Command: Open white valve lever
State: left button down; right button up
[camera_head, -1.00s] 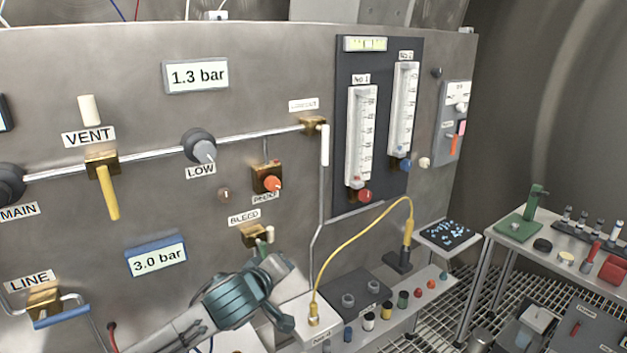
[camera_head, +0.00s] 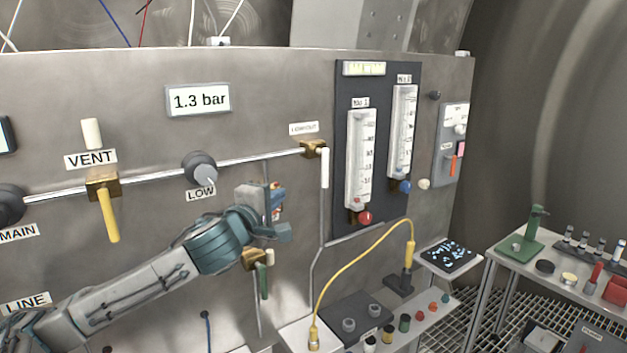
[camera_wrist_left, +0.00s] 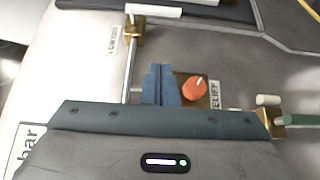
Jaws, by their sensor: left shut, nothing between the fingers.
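The white lever (camera_head: 325,167) hangs straight down from a brass valve (camera_head: 314,148) at the right end of the horizontal pipe, under the LOW OUT label. It also shows at the top of the left wrist view (camera_wrist_left: 153,10), with its brass body (camera_wrist_left: 137,28) below it. My left gripper (camera_head: 277,192) is to the left of the lever and lower, in front of the relief valve, apart from the lever. In the left wrist view its blue fingers (camera_wrist_left: 161,72) are together and empty, beside the orange relief knob (camera_wrist_left: 195,88). My right gripper is not in view.
The bleed valve (camera_head: 255,258) with its green lever sits just under my left wrist. The flowmeter panel (camera_head: 380,150) stands right of the white lever. A yellow cable (camera_head: 365,237) arches below. The VENT valve's yellow lever (camera_head: 108,215) hangs at left.

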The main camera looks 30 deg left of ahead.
pick_arm(q)
jog(key=shift+w, duration=0.1)
jog(key=p, duration=0.6)
send_near(323, 167)
jog(key=w+a+f, duration=0.2)
jog(key=a, duration=0.2)
jog(key=w+p, duration=0.1)
jog(key=w+d+p, duration=0.1)
jog(key=w, duration=0.1)
jog(key=w+p, duration=0.1)
jog(key=shift+w+d, duration=0.2)
jog(key=shift+d, duration=0.15)
jog(key=shift+f, duration=0.1)
